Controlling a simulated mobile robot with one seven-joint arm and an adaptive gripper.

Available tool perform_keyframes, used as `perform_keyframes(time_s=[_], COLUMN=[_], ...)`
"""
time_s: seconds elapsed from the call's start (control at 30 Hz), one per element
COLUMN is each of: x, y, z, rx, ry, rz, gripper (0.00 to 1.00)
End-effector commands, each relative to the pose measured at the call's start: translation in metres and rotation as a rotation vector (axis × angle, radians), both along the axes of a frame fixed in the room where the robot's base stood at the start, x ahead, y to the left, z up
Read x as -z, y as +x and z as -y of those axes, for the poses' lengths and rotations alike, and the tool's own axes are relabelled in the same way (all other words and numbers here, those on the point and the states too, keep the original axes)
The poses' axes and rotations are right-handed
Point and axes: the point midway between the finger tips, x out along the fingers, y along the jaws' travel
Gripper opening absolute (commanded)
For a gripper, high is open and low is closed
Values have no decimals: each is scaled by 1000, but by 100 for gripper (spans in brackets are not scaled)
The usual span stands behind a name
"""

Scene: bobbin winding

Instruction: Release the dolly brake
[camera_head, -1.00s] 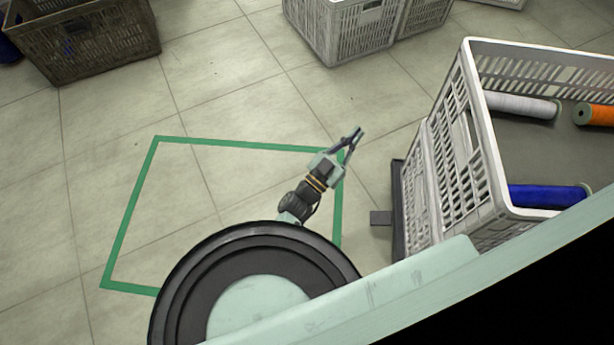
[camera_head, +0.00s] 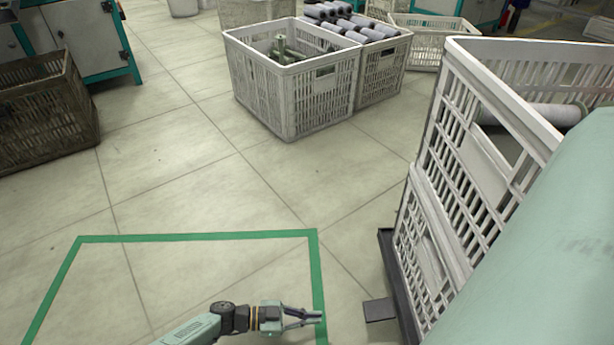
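The dolly (camera_head: 391,275) is a low dark frame under the stacked white crates at the right. A flat dark grey plate, which looks like its brake pedal (camera_head: 380,310), sticks out from its left side close to the floor. My gripper (camera_head: 312,318) is at the bottom of the view, left of the pedal and apart from it. Its two fingers point right towards the pedal, with a gap between them and nothing in it. My mint-green body hides the dolly's right side.
The white crate stack (camera_head: 440,180) rises above the dolly, with a spool in the top crate. A green floor outline (camera_head: 190,237) lies at the left. White crates (camera_head: 290,90) with bobbins stand behind, and a brown crate (camera_head: 45,115) at the far left. The floor between is clear.

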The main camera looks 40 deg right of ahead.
Motion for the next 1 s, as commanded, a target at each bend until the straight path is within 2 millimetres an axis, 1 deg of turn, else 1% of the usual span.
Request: perform_keyframes(time_s=[0.03, 0.17, 0.27, 1.0], x=[3, 1, 0, 2], y=[0, -4, -9, -66], z=[0, 5, 11, 80], rx=[10, 13, 13, 13], ry=[4, 5, 4, 4], rz=[3, 2, 0, 0], gripper=[0, 0, 0, 0])
